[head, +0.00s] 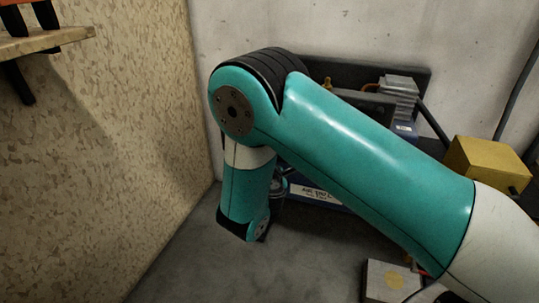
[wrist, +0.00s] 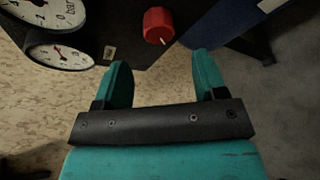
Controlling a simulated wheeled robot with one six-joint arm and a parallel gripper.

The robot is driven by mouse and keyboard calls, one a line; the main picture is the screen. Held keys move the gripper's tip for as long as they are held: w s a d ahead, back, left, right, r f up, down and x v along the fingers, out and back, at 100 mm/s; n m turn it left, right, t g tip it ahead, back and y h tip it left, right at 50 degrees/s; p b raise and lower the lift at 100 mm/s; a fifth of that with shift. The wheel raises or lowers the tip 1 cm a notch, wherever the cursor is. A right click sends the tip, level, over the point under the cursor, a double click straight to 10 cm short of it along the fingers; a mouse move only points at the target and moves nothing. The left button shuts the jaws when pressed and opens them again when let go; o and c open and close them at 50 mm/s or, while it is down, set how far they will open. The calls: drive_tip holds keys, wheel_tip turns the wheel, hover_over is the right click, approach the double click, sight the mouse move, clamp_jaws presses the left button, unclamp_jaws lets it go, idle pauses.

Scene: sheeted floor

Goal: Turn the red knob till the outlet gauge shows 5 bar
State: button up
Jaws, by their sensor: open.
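The red knob (wrist: 157,25) shows at the top of the wrist view, with a pale pointer mark on its lower right side. My gripper (wrist: 163,76) is open and empty. Its two teal fingers are apart, below the knob in that view and not touching it. Two white dial gauges show at upper left: one (wrist: 42,14) is cut off by the frame edge, the other (wrist: 60,56) is seen at a slant. I cannot tell which is the outlet gauge or read either value. In the head view my arm hides the knob and my gripper.
A blue unit with a white label (head: 316,193) stands behind my arm against the wall. A wooden shelf (head: 45,41) juts out at upper left. Floor at lower left is clear.

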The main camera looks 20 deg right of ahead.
drive_tip(key=x, duration=0.6)
drive_tip(key=shift+w, duration=0.2)
drive_tip(key=shift+c, duration=0.5)
drive_tip(key=c, duration=0.8)
drive_tip(key=shift+m+t+b, duration=0.4)
drive_tip(key=shift+m+b, duration=0.3)
drive_tip(key=shift+b, duration=0.25)
drive_tip(key=o, duration=0.9)
